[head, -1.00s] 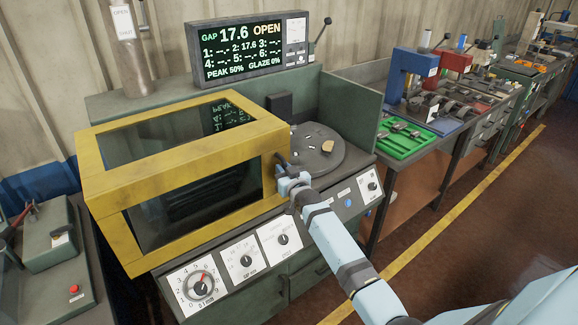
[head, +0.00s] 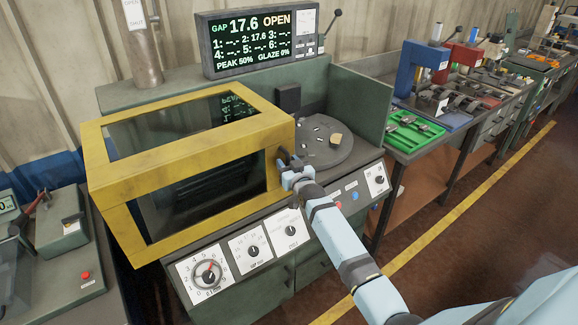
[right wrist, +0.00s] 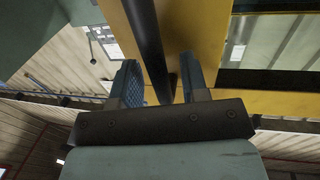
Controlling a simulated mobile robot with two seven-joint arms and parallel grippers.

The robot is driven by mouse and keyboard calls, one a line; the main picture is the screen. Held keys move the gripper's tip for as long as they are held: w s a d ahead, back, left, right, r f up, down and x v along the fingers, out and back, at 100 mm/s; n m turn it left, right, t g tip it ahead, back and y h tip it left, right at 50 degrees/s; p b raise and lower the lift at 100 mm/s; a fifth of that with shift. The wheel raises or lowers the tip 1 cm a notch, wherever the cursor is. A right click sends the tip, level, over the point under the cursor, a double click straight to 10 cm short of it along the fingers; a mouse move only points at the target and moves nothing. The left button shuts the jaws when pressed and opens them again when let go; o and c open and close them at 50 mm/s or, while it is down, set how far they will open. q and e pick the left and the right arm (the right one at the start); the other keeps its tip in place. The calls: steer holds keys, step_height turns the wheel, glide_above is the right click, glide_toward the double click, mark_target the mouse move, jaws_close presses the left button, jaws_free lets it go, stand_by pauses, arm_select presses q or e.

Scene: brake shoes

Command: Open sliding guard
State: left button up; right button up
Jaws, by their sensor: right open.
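The sliding guard (head: 200,172) is a yellow box frame with dark glass panes. It covers the left part of the green machine's top, leaving a round grey plate (head: 325,146) uncovered to its right. A dark handle (head: 283,158) stands at the guard's right end; it shows as a black bar in the right wrist view (right wrist: 150,45). My right gripper (head: 290,172) is at this handle. In the right wrist view its two fingers (right wrist: 160,82) are apart, with the bar running between them; contact is unclear. My left gripper is out of view.
A display (head: 262,42) reading "OPEN" stands behind the guard. Dials line the front panel (head: 250,250). A bench with a green tray (head: 412,132) stands to the right, a smaller bench (head: 72,260) to the left.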

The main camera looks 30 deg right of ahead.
steer(key=s+a+b, duration=0.1)
steer(key=s, duration=1.2)
steer(key=shift+s+a+b, duration=0.3)
steer(key=shift+s+b, duration=0.05)
steer(key=shift+b, duration=0.05)
steer(key=s+a+f+n+g+y, duration=0.1)
steer(key=s+a+f+g, duration=0.1)
steer(key=s+a+f, duration=0.3)
steer(key=s+a+f+n+g+y+p, duration=0.1)
steer(key=s+a+f, duration=0.5)
steer(key=s, duration=0.8)
steer(key=s+a+f+n+g+y+p, duration=0.1)
steer(key=s+a+f+n+g+y, duration=0.1)
steer(key=s+a+f, duration=0.3)
steer(key=s+a+g+y, duration=0.1)
steer(key=s+a, duration=0.2)
steer(key=s, duration=0.1)
steer(key=shift+s+f+g, duration=0.3)
steer(key=shift+f+g, duration=0.05)
steer(key=shift+g, duration=0.05)
steer(key=shift+d, duration=0.1)
